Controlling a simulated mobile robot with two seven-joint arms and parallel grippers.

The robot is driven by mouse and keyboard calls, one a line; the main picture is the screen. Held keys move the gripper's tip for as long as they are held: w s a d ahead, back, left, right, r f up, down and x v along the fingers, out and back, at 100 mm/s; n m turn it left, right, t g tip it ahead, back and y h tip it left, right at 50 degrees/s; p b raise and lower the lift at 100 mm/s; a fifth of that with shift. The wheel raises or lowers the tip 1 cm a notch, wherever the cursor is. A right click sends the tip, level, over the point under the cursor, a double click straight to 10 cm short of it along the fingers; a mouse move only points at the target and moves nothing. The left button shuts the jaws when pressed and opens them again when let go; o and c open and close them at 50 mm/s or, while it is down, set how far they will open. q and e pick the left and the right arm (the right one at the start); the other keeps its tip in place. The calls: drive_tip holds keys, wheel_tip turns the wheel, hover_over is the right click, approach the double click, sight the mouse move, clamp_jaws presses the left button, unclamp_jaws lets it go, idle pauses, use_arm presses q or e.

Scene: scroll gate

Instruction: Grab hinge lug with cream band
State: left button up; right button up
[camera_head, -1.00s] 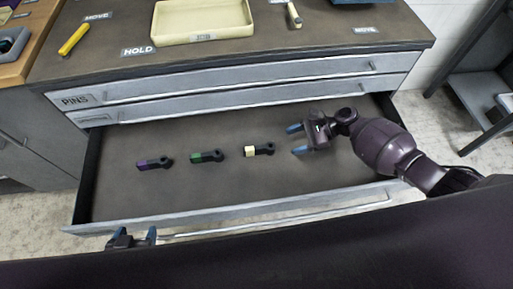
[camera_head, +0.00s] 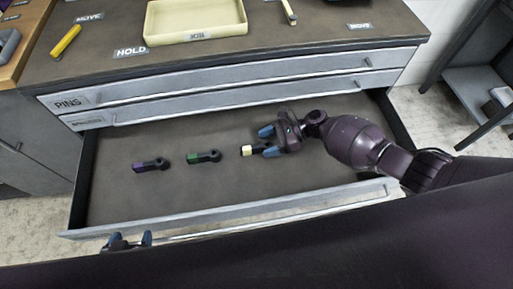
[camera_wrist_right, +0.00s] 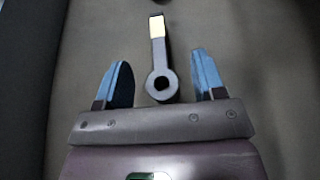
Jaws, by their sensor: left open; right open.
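The hinge lug with the cream band (camera_head: 247,151) lies in the open drawer, the rightmost of three lugs. In the right wrist view the lug (camera_wrist_right: 159,60) points away from me, its ring end between the blue fingertips and its cream band beyond them. My right gripper (camera_head: 268,141) is open around the ring end, with a gap on each side; it also shows in the right wrist view (camera_wrist_right: 161,82). My left gripper (camera_head: 130,240) is open and empty at the drawer's front edge, low in the head view.
A green-banded lug (camera_head: 204,157) and a purple-banded lug (camera_head: 151,165) lie to the left in the drawer (camera_head: 240,190). A cream tray (camera_head: 197,36) and a yellow bar (camera_head: 66,41) are on the worktop. The drawer's front half is clear.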

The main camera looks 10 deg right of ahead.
sight(256, 149)
drive_tip(key=shift+x, duration=1.15)
drive_tip(key=shift+c, duration=0.4)
clamp_jaws()
